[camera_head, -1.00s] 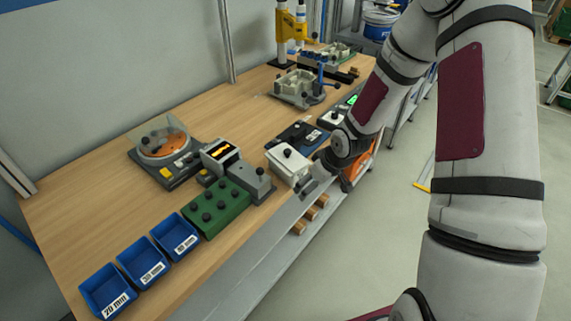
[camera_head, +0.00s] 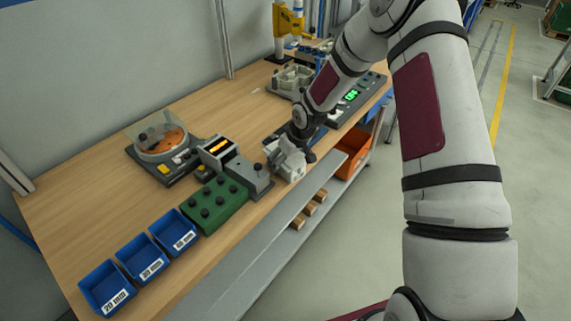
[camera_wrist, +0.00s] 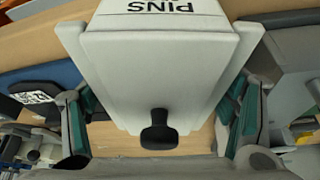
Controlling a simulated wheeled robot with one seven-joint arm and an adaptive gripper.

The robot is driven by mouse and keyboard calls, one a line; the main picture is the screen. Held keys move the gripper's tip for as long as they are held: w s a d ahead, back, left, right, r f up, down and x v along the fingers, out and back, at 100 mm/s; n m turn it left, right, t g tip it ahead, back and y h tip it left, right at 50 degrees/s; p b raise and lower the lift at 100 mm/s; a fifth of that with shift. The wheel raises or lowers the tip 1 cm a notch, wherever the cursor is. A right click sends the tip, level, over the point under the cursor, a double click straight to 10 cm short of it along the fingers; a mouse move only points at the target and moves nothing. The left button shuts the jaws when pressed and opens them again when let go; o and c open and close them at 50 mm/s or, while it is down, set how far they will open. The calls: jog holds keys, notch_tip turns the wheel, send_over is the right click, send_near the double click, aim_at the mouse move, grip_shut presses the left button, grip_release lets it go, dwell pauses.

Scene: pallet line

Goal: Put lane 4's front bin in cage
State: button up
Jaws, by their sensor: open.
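My gripper (camera_wrist: 160,118) is open, with one green-padded finger on each side of a white box (camera_wrist: 160,60) marked PINS. The box has a black knob facing me. In the head view my gripper (camera_head: 292,150) is at the bench's front edge, over the white box (camera_head: 291,171) and partly hiding it. Three small blue bins (camera_head: 108,287) with white size labels stand in a row at the bench's near left; one reads 20 mm. I see no lanes marked by number and cannot make out a cage.
A green block with black knobs (camera_head: 215,204), a grey unit (camera_head: 250,178) and a round orange dish (camera_head: 160,141) stand left of my gripper. Fixtures (camera_head: 293,78) and a green-lit display (camera_head: 351,95) lie beyond. An orange bin (camera_head: 354,157) sits below the bench edge.

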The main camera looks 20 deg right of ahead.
jog(key=shift+f, duration=0.25)
jog(key=shift+c, duration=0.5)
jog(key=shift+w, duration=0.1)
jog(key=c, duration=1.4)
jog(key=shift+r, duration=0.1)
jog(key=shift+r, duration=0.55)
jog(key=v, duration=0.2)
jog(key=shift+r+b, duration=0.3)
jog(key=shift+b, duration=0.1)
jog(key=s+d+r, duration=0.1)
jog(key=s+d, duration=0.3)
jog(key=s, duration=1.1)
jog(key=w+a+r+m+h, duration=0.1)
jog(key=w+a+r+m, duration=0.3)
jog(key=w, duration=0.4)
jog(key=shift+m+t+h, duration=0.3)
jog(key=shift+m+h, duration=0.1)
